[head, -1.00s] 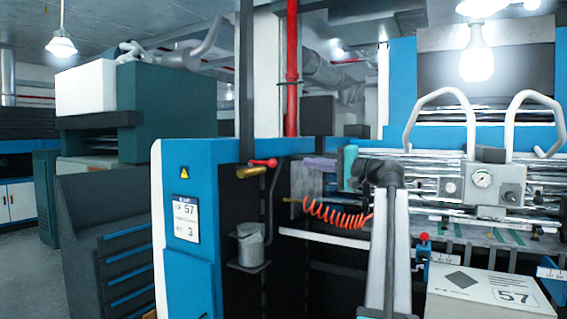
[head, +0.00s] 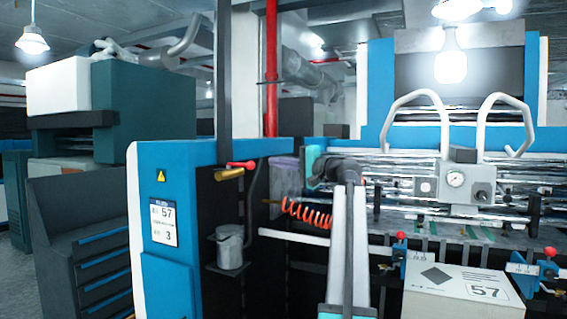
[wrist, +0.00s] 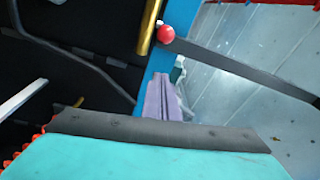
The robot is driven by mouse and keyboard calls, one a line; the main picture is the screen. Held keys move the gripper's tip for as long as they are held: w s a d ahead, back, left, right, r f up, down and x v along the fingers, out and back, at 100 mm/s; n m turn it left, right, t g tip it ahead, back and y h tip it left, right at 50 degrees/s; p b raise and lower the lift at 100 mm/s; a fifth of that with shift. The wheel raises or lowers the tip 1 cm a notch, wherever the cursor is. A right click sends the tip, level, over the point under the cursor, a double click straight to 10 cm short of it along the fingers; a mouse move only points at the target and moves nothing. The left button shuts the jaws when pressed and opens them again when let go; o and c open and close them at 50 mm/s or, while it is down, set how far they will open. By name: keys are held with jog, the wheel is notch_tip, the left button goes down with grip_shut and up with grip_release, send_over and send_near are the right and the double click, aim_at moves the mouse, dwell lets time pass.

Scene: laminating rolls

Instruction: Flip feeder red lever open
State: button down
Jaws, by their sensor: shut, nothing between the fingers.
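The red lever (head: 242,164) sits on a brass fitting (head: 229,174) at the top of the blue machine's dark inner side, its arm roughly level and pointing right. In the wrist view its round red end (wrist: 166,33) shows at the top middle, beside the brass cylinder (wrist: 150,25). My gripper (head: 285,164), with a teal body and purple fingers, is right of the lever in the head view. In the wrist view its shut, empty fingers (wrist: 162,80) lie below the red end, with a visible gap. The fingertips are hard to make out in the head view.
A grey bucket (head: 230,246) stands on a small shelf below the lever. An orange coiled hose (head: 307,213) hangs below my gripper. A dark post (head: 224,80) rises behind the lever. A white box marked 57 (head: 463,293) is at the lower right.

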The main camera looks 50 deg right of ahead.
aim_at(240, 165)
jog(key=shift+w+a+f+p, duration=0.15)
jog(key=shift+w+a+p, duration=0.5)
jog(key=shift+w+a, duration=0.3)
jog(key=shift+w+a+f+p, duration=0.1)
jog(key=shift+w+a+p, duration=0.6)
jog(key=shift+a, duration=0.4)
